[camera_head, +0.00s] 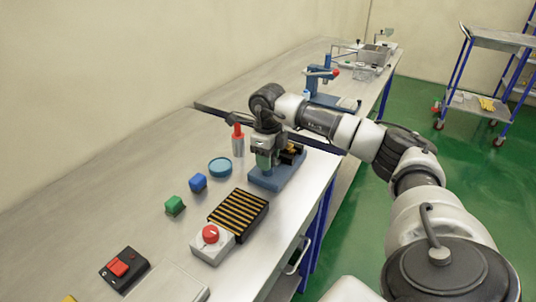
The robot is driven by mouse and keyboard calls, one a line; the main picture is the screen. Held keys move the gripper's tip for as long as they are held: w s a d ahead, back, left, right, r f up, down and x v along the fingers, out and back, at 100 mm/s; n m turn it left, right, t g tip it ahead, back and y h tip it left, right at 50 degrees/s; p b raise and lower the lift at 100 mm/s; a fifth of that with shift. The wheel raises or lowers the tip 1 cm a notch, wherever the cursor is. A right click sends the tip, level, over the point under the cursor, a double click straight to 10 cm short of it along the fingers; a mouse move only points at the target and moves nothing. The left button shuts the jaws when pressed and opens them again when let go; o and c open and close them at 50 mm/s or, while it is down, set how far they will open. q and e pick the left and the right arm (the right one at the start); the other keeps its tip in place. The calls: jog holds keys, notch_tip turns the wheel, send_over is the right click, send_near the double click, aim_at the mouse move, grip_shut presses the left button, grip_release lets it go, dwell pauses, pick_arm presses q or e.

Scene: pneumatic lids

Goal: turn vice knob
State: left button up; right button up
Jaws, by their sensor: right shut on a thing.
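The vice stands on a blue base (272,182) near the front edge of the metal workbench, with a dark block-like part on its right side. My right gripper (265,157) points down over the vice from above and is shut on the vice knob. The gripper and wrist cover most of the knob, so its angle cannot be read. A green part shows at the fingertips. My left gripper is not in view.
A blue press (318,88) stands behind.

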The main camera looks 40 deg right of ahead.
jog(key=m+p, duration=0.1)
jog(key=m, duration=0.3)
jog(key=shift+r+m, duration=0.1)
jog(key=shift+m, duration=0.2)
jog(key=m+p, duration=0.1)
jog(key=m, duration=0.4)
jog(key=shift+m, duration=0.3)
jog(key=m+p, duration=0.1)
jog(key=m, duration=0.4)
jog(key=shift+p, duration=0.35)
jog(key=shift+w+m+p, duration=0.1)
jog(key=shift+m+p, duration=0.5)
jog(key=shift+m, duration=2.1)
jog(key=o, duration=0.9)
jog(key=shift+o, duration=0.2)
